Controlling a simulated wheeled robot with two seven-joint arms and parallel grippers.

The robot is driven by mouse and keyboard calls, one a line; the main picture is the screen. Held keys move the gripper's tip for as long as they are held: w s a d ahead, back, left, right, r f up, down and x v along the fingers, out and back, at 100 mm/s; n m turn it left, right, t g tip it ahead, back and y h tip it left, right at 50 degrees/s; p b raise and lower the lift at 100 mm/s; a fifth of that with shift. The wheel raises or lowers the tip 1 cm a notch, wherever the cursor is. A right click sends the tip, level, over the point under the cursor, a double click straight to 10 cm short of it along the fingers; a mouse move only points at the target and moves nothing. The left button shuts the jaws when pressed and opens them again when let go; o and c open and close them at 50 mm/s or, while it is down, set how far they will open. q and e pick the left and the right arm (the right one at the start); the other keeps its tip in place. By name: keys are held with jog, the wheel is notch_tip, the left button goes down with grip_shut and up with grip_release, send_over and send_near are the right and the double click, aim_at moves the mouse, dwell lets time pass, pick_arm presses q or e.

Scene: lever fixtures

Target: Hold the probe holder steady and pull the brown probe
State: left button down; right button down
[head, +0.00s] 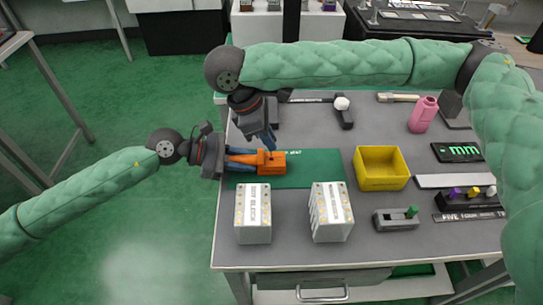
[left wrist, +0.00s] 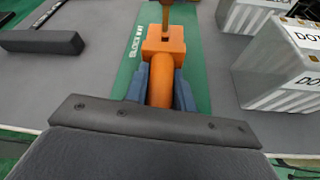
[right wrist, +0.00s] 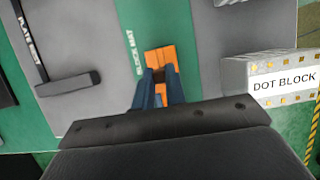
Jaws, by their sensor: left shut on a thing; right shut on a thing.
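The orange probe holder (head: 273,168) lies over the left part of the green block mat (head: 318,166). My left gripper (head: 250,158) comes from the left and is shut on the holder's orange handle, which shows between its blue fingers in the left wrist view (left wrist: 161,82). The brown probe (left wrist: 165,14) stands out of the holder's square block (left wrist: 164,42). My right gripper (head: 269,142) reaches down from above and is shut on the probe over the holder. In the right wrist view its fingers (right wrist: 160,92) mostly hide the probe.
Two white dot blocks (head: 253,222) (head: 338,222) stand on the grey table in front of the mat. A yellow bin (head: 381,184) is right of the mat. A grey lever fixture (head: 390,222) sits front right.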

jog(key=shift+r, duration=0.65)
jog(key=shift+r, duration=0.15)
jog(key=shift+r, duration=0.85)
pick_arm(q)
jog(key=c, duration=1.1)
grip_release()
jog(key=v, duration=1.2)
jog(key=shift+w, duration=0.1)
jog(key=shift+r, duration=0.1)
pick_arm(e)
jog(key=shift+r, duration=0.1)
